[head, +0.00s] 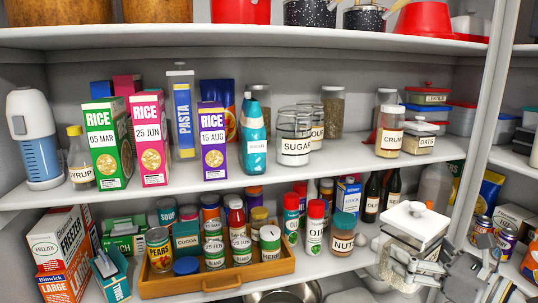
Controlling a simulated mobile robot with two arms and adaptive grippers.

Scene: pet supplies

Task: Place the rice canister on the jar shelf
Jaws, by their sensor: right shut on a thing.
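A clear square canister with a white lid (416,222) is at the lower right, in front of the lower shelf. Its label is too small and angled to read; I take it for the rice canister. My right gripper (412,264) is shut on it from below and right, hiding its lower part. The jar shelf (350,166) is the middle shelf, above and behind the canister. It holds the sugar jar (295,137), a flour jar (312,118), the crumbs jar (389,137) and the oats jar (419,137). My left gripper is not in view.
Bare shelf shows between the sugar and crumbs jars. A wooden tray (220,283) of cans, a nuts jar (343,233) and dark bottles (391,190) stand below. A white upright (488,110) is at right.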

